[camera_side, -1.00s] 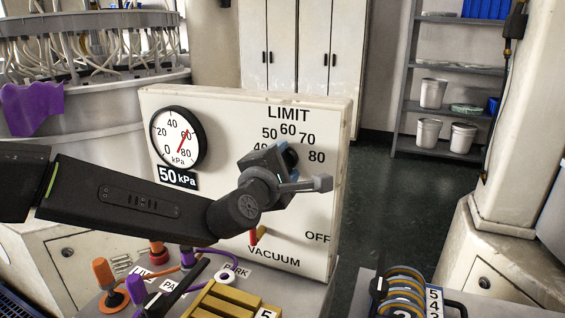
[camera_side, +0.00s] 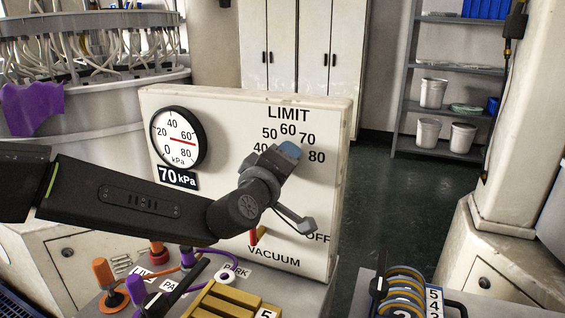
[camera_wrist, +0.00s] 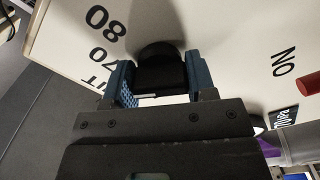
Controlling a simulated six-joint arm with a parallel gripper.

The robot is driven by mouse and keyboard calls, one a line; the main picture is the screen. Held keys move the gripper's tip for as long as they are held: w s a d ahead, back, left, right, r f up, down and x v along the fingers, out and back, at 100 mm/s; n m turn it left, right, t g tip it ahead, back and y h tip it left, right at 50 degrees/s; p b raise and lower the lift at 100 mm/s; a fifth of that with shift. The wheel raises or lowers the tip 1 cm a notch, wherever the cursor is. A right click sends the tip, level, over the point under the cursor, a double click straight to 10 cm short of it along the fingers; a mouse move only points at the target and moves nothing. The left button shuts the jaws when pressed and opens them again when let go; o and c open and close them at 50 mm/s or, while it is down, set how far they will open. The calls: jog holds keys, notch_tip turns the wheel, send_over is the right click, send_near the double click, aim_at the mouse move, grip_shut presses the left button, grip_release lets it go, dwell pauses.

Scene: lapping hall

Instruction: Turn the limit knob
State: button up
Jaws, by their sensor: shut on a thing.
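The limit knob (camera_wrist: 160,58) is black and sits on the white panel (camera_side: 220,112), under the LIMIT scale of 40 to 80. In the wrist view it stands between the two blue fingertips of my gripper (camera_wrist: 160,78), which is shut on it. In the side view my gripper (camera_side: 287,151) covers the knob, so its pointer cannot be read there. The dial gauge (camera_side: 178,138) has a red needle, and the display (camera_side: 178,177) below it reads 70 kPa.
A red vacuum lever (camera_side: 254,236) is on the panel just below my wrist. Hose fittings (camera_side: 105,275) and a yellow ribbed block (camera_side: 225,301) stand in front. A rack of ringed discs (camera_side: 403,290) is at lower right. Floor to the right is clear.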

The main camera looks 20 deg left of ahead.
jog(key=shift+m, duration=0.9)
jog(key=o, duration=0.9)
jog(key=shift+o, duration=0.2)
jog(key=s, duration=1.4)
jog(key=shift+w, duration=0.1)
